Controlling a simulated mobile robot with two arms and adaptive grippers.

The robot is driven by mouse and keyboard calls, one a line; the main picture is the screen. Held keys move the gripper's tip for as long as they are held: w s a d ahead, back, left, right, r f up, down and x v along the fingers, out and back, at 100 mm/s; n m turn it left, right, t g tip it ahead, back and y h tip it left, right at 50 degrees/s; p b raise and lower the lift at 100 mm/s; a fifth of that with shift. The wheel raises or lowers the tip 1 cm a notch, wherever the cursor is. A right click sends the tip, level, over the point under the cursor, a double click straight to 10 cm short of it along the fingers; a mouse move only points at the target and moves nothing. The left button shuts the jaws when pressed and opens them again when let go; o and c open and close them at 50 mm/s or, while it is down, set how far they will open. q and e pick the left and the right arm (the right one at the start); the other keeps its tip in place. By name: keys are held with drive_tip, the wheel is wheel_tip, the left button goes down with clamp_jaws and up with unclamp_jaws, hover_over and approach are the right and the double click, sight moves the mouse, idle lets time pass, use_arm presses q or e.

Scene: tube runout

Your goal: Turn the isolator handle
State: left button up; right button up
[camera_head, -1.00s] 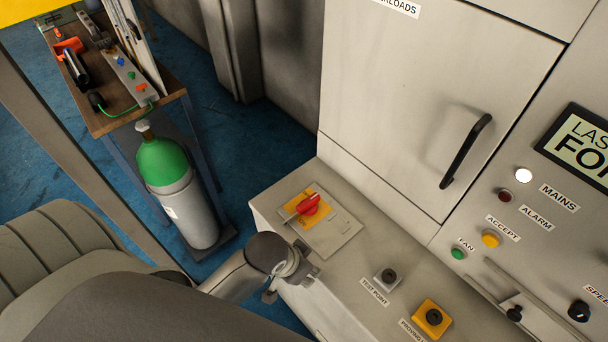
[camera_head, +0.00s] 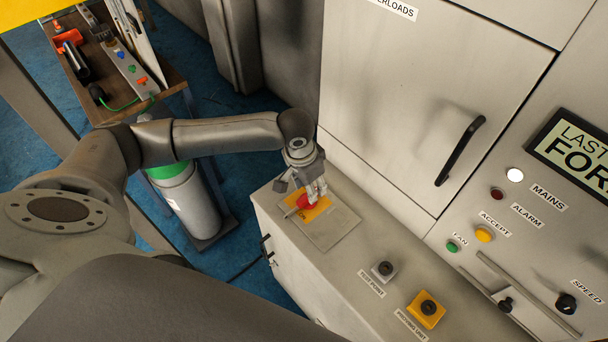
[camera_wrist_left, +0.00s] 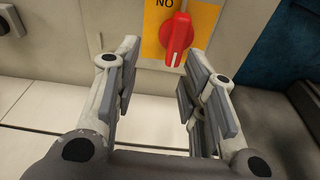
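The isolator handle (camera_head: 304,202) is a red rotary knob on a yellow plate (camera_head: 318,212), set on a grey panel on top of the low cabinet. In the left wrist view the red handle (camera_wrist_left: 176,38) stands roughly upright in that picture, ahead of the fingertips and between their lines. My left gripper (camera_head: 308,188) is over the handle in the head view and partly hides it. In the left wrist view my left gripper (camera_wrist_left: 162,70) is open, its fingers wide apart with nothing between them. I cannot tell any contact with the handle. My right gripper is not in view.
The tall cabinet door with its black handle (camera_head: 460,150) rises behind the low cabinet. A test point (camera_head: 384,269) and a yellow proving unit (camera_head: 427,308) sit nearer on the top. A green-topped gas cylinder (camera_head: 188,198) stands left, below my left arm.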

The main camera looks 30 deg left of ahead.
sight(301, 204)
use_arm(q)
drive_tip(key=shift+w+a+r+n, duration=0.15)
drive_tip(key=shift+a+r, duration=0.05)
drive_tip(key=shift+a, duration=0.3)
drive_tip(key=shift+w+a+r+n, duration=0.15)
drive_tip(key=shift+a, duration=0.35)
drive_tip(key=shift+w+f, duration=0.15)
drive_tip(key=shift+f, duration=0.65)
drive_tip(key=f+b, duration=0.4)
drive_tip(key=w+f+b, duration=0.1)
drive_tip(key=f+b, duration=0.1)
drive_tip(key=shift+d+f+b, duration=0.2)
drive_tip(key=shift+b, duration=0.2)
drive_tip(key=shift+r, duration=0.2)
drive_tip(key=shift+f+p, duration=0.1)
drive_tip(key=shift+p, duration=0.55)
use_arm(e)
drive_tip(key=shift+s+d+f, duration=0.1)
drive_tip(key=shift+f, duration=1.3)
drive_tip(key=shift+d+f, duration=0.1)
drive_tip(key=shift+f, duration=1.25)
use_arm(q)
drive_tip(key=c, duration=0.8)
